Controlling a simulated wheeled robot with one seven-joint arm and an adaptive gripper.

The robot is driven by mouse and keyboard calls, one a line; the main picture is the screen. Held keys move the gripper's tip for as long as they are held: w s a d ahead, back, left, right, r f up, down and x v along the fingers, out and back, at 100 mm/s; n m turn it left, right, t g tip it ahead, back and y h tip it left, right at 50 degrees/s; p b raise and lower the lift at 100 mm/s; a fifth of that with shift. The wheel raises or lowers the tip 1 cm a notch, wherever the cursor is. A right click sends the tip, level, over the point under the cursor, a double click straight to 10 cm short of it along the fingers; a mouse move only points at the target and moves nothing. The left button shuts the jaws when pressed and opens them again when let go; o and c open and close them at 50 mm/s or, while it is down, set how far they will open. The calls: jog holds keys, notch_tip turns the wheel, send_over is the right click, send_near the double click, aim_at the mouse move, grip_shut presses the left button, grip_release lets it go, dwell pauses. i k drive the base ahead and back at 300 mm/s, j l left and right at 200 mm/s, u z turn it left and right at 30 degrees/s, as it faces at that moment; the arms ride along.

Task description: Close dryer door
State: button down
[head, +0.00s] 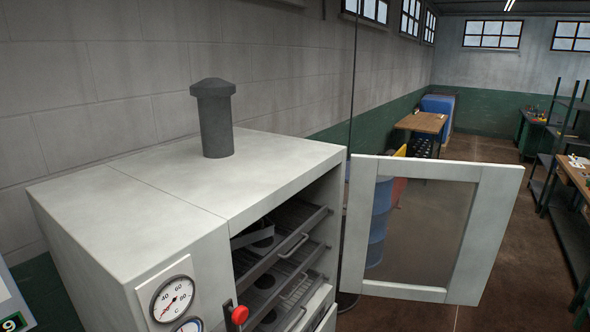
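The dryer (150,200) is a large pale grey cabinet against the wall on the left. Its door (495,230), a pale frame around a window pane, stands wide open and sticks out to the right of the cabinet. The open side of the dryer shows wire racks (285,255) with handles and dark items on them. My gripper is not in this view.
A dark chimney (215,120) rises from the dryer's top. A gauge (172,298) and a red-knobbed lever (239,314) are on its front. A blue barrel (380,220) shows behind the door. A wooden table (422,122) and shelving (560,150) stand farther back, with open floor between.

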aim_at(497, 187)
jog(key=z, duration=0.95)
jog(key=i+l+z, duration=0.35)
jog(key=i+z, duration=0.65)
jog(key=i, duration=0.25)
jog(key=i+u, duration=0.15)
jog(key=i, duration=0.4)
jog(key=i+l+u, duration=0.1)
jog(key=i, duration=0.5)
jog(key=i+l+u, duration=0.15)
jog(key=i, duration=0.4)
jog(key=i+l+u, duration=0.1)
jog(key=i+l, duration=0.2)
jog(key=i, duration=0.25)
jog(key=i+j+u, duration=0.2)
jog(key=i+u, duration=0.25)
jog(key=i, duration=0.15)
jog(key=i+u, duration=0.5)
jog(key=i+l+u, duration=0.3)
jog(key=i+u, duration=0.15)
jog(key=i, duration=0.2)
jog(key=i+u, duration=0.1)
jog(key=u, duration=3.25)
jog(key=z, duration=0.25)
